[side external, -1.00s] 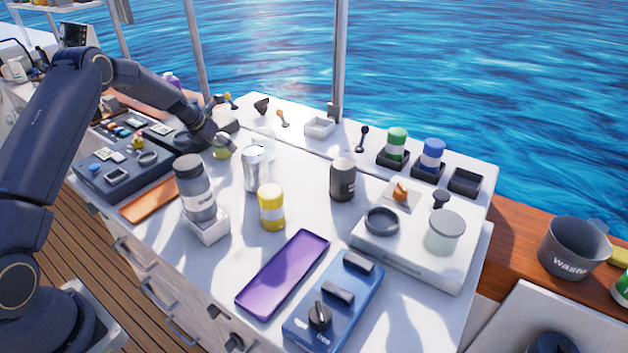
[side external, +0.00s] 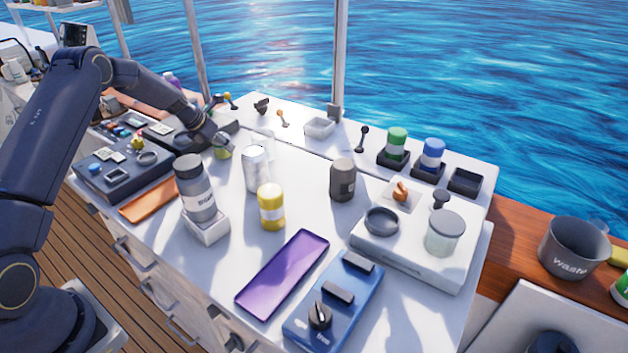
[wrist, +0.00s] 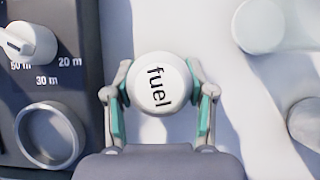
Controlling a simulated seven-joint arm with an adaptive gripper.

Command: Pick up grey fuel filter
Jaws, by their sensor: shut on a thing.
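The fuel filter (wrist: 158,88) shows in the wrist view as a round, pale grey-white top marked "fuel". My gripper (wrist: 159,98) has one finger on each side of it and is shut on it. In the side view my gripper (side external: 221,146) is low at the back left of the white worktop, beside the dark instrument box.
The instrument box (side external: 125,165) with dials lies close on the left. A grey canister (side external: 195,187) on a white block, a silver can (side external: 255,169), a yellow canister (side external: 271,207) and a dark canister (side external: 343,180) stand nearby. A purple tray (side external: 283,273) lies in front.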

